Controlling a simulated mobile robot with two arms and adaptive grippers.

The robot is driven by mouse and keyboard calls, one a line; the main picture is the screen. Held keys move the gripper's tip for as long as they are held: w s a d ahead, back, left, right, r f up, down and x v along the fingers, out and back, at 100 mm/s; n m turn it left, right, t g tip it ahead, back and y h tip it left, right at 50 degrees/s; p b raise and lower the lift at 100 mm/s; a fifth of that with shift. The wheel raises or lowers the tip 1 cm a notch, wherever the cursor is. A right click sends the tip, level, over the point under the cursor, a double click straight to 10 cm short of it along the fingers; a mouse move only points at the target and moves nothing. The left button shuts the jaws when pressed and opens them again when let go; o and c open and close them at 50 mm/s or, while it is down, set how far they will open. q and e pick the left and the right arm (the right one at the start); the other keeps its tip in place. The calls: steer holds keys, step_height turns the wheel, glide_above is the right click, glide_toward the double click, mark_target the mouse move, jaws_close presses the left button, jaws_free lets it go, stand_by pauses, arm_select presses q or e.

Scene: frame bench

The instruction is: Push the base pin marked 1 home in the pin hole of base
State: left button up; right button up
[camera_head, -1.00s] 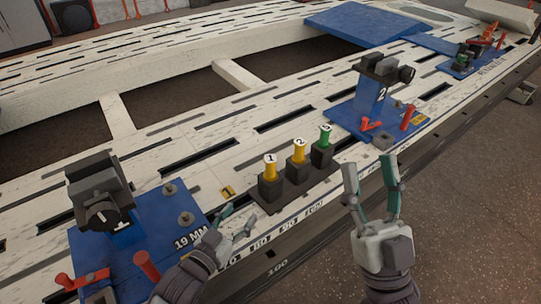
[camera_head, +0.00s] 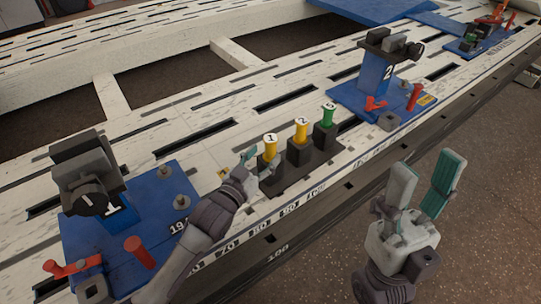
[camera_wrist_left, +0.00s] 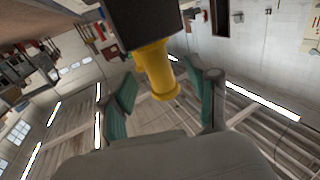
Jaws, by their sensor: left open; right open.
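The base pin marked 1 (camera_head: 270,148) has a yellow head and stands upright in the dark pin rack (camera_head: 290,177) on the bench. My left gripper (camera_head: 258,163) is open at this pin. In the left wrist view the yellow pin (camera_wrist_left: 156,72) shows between the two open fingers (camera_wrist_left: 160,95); I cannot tell whether they touch it. Base 1 is a blue plate (camera_head: 140,205) at the left with a dark clamp (camera_head: 88,175) on top. Which of its fittings is the pin hole I cannot tell. My right gripper (camera_head: 428,185) is open and empty, in front of the bench.
The yellow pin 2 (camera_head: 301,131) and a green pin (camera_head: 328,115) stand beside pin 1 in the rack. Blue base 2 (camera_head: 345,100) stands farther right. Red levers (camera_head: 70,268) stick up on base 1. Long slots cut the white bench (camera_head: 190,140).

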mark_target(268, 152)
arm_select(q)
steer(key=b+x, duration=0.1)
steer(key=x, duration=0.3)
steer(key=shift+s+d, duration=0.1)
steer(key=shift+s, duration=0.05)
jaws_close()
